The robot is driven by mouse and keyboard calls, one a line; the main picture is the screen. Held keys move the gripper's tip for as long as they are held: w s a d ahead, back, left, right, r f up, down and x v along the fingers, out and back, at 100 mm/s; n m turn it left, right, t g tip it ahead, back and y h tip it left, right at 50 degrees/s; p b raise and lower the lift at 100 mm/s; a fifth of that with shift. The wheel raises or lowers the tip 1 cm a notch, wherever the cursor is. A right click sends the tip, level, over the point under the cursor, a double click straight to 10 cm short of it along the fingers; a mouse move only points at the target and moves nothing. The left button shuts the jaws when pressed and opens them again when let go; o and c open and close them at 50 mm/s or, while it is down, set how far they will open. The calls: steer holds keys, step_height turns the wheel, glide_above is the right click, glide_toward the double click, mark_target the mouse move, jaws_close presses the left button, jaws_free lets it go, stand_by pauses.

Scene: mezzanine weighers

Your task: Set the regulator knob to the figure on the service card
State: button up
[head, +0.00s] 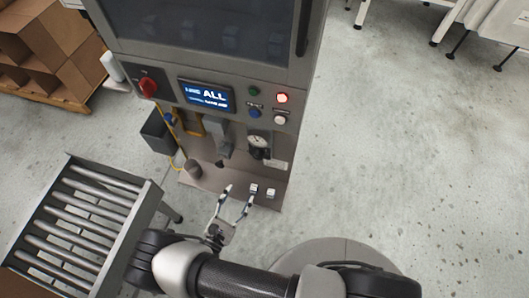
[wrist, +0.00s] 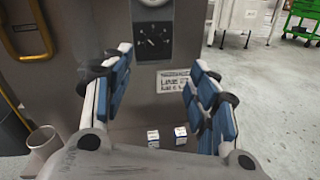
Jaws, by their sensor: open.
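The regulator is on the grey cabinet front. Its dark plate with pale scale marks and a dark knob in the middle (wrist: 152,42) shows in the wrist view, below a round gauge (wrist: 155,3) cut by the top edge. In the head view the gauge (head: 257,140) shows with the dark knob area (head: 265,154) under it. A white printed card (wrist: 172,80) is fixed below right of the knob; its print is too small to read. My gripper (wrist: 160,62) is open and empty, fingers apart in front of the panel, touching nothing visible. It also shows in the head view (head: 238,192).
Two small white blocks (wrist: 153,138) (wrist: 180,134) stand on the cabinet's ledge. A grey cup (head: 193,169) stands left of them. A yellow handle (wrist: 27,30), a red switch (head: 148,87) and a lit display (head: 206,95) are on the cabinet.

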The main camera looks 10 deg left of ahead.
steer(key=f+n+y, duration=0.1)
steer(key=f+n, duration=0.1)
steer(key=b, duration=0.1)
glide_toward(257, 158)
steer(key=w, duration=0.3)
steer(key=w+d, duration=0.1)
steer(key=w, duration=0.5)
steer(key=shift+d, duration=0.35)
steer(key=shift+c, duration=0.3)
steer(key=c, duration=1)
